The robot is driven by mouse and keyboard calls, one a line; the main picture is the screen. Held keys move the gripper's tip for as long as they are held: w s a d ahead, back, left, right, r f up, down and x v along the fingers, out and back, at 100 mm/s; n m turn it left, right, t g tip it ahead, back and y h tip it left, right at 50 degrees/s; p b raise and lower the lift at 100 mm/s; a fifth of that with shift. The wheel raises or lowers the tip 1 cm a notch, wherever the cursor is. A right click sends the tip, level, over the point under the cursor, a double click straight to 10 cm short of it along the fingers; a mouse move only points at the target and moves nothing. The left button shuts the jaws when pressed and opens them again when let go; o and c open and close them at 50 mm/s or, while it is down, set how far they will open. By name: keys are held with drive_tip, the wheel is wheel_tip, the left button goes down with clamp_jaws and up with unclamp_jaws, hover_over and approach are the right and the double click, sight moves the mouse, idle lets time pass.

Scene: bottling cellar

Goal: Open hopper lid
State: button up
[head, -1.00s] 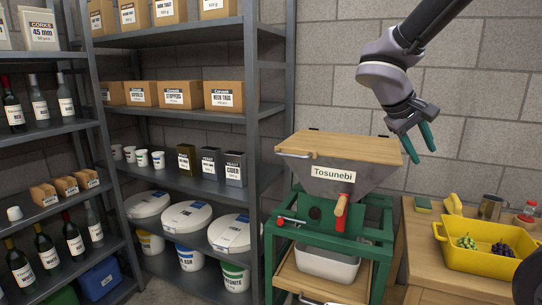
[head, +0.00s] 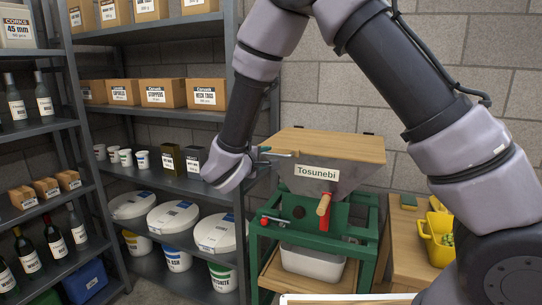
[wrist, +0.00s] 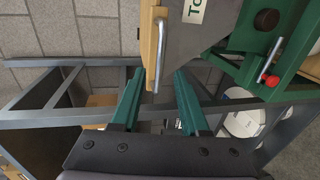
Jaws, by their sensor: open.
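The hopper (head: 345,176) is a grey metal funnel labelled "Tosunebi" on a green frame. Its wooden lid (head: 335,146) lies flat and closed on top. The lid's edge also shows in the wrist view (wrist: 148,50), with a silver bar handle (wrist: 159,40) on it. My gripper (head: 264,156) is at the lid's left edge, partly hidden by its own wrist in the head view. In the wrist view my gripper (wrist: 158,80) is open, its green fingers spread on either side of the handle's near end. I cannot tell whether a finger touches the handle.
Grey shelving (head: 150,185) with bottles, boxes and white-lidded tubs stands close on the left. A red-handled lever (head: 323,205) sticks out at the hopper's front. A block wall is behind.

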sight(272, 155)
drive_tip(key=x, duration=0.5)
drive_tip(key=shift+w+d, duration=0.15)
drive_tip(key=shift+w, duration=0.15)
clamp_jaws()
idle(1.1)
